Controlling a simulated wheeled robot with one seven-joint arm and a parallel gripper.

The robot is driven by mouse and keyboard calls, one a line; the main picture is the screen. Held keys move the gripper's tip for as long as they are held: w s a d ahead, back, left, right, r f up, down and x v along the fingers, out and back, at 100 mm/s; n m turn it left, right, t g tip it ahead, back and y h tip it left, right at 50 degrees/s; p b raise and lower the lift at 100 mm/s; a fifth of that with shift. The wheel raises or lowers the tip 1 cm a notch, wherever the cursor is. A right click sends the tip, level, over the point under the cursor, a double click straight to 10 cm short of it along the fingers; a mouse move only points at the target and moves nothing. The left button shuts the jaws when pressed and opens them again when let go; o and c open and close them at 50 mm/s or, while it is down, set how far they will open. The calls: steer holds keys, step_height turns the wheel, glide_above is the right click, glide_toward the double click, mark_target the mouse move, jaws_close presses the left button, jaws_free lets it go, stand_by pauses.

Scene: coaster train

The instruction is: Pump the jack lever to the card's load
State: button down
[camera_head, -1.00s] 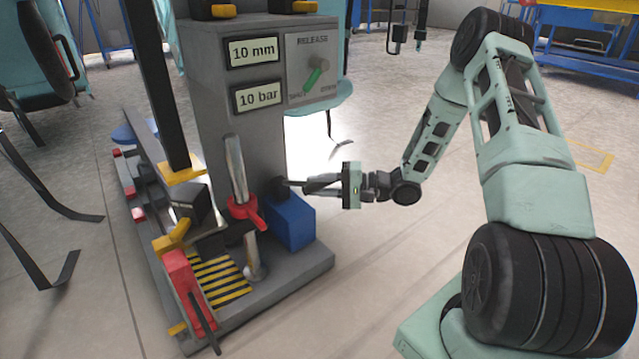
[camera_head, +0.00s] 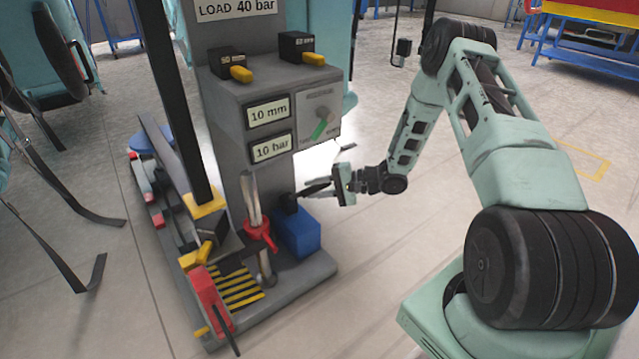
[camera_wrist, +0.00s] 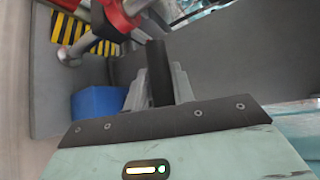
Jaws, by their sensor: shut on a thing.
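My gripper (camera_head: 325,188) is shut on the dark jack lever (camera_head: 308,190), which sticks out to the right above the blue pump block (camera_head: 299,232). The lever also shows between the fingers in the wrist view (camera_wrist: 158,72). The card (camera_head: 235,8) at the top reads "LOAD 40 bar"; its upper part is cut off. The displays read "10 mm" (camera_head: 268,113) and "10 bar" (camera_head: 271,148). The release panel (camera_head: 318,117) has a green-handled knob (camera_head: 320,128). A silver ram with a red collar (camera_head: 259,237) stands left of the pump block.
Two black boxes with yellow levers, one on the left (camera_head: 227,64) and one on the right (camera_head: 297,48), sit on top of the grey column. A red clamp (camera_head: 209,297) and striped plate (camera_head: 240,287) are at the base.

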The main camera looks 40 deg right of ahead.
steer(key=shift+w+r+p, duration=0.8)
steer(key=shift+r+p, duration=0.35)
steer(key=shift+w+r+p, duration=0.3)
steer(key=shift+w+p, duration=0.35)
steer(key=shift+w, duration=0.1)
steer(key=c, duration=1.2)
jaws_free()
steer(key=shift+f, duration=0.1)
steer(key=shift+s, duration=0.1)
steer(key=p+v, duration=0.5)
steer(key=v, duration=1.2)
steer(key=shift+r, duration=0.35)
steer(key=shift+d, duration=0.1)
